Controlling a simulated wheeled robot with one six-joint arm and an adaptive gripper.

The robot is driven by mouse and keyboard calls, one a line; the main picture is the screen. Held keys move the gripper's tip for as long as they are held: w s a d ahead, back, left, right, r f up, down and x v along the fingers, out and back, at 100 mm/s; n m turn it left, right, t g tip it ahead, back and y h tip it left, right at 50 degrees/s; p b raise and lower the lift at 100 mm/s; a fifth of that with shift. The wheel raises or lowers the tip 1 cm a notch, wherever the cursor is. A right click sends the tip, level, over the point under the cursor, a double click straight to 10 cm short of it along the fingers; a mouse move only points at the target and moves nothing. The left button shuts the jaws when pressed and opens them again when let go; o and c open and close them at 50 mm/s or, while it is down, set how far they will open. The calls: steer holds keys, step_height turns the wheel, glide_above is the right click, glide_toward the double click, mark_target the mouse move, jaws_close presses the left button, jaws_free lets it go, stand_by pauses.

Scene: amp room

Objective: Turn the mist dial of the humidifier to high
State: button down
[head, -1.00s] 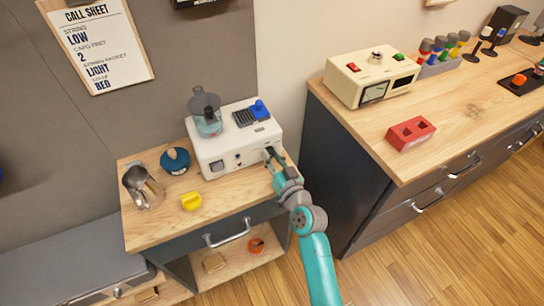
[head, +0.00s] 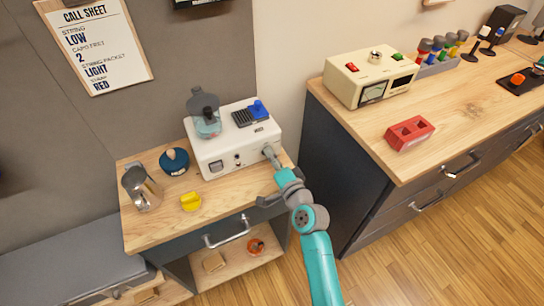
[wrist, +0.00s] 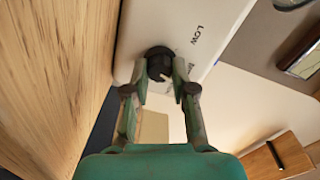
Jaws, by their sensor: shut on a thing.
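My gripper (head: 268,153) is at the right end of the front face. In the wrist view my gripper (wrist: 160,80) has its fingertips on both sides of the dial, shut on it. A pale mark shows on the dial. In the head view my gripper hides the dial.
A metal pitcher (head: 142,188), a dark blue round item (head: 174,161) and a yellow item (head: 190,201) stand on the cabinet top (head: 150,228). The longer workbench (head: 360,123) to the right holds a cream meter box (head: 345,88) and a red block (head: 409,134).

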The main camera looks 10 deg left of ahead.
steer(key=m, duration=0.4)
steer(key=shift+f+m, duration=0.1)
steer(key=shift+m, duration=0.2)
steer(key=m, duration=0.4)
steer(key=shift+f, duration=0.1)
stand_by(0.4)
steer(key=c, duration=1)
jaws_free()
steer(key=shift+o, duration=0.2)
steer(key=shift+d, duration=0.1)
steer(key=v, duration=1.2)
steer(key=shift+w, duration=0.1)
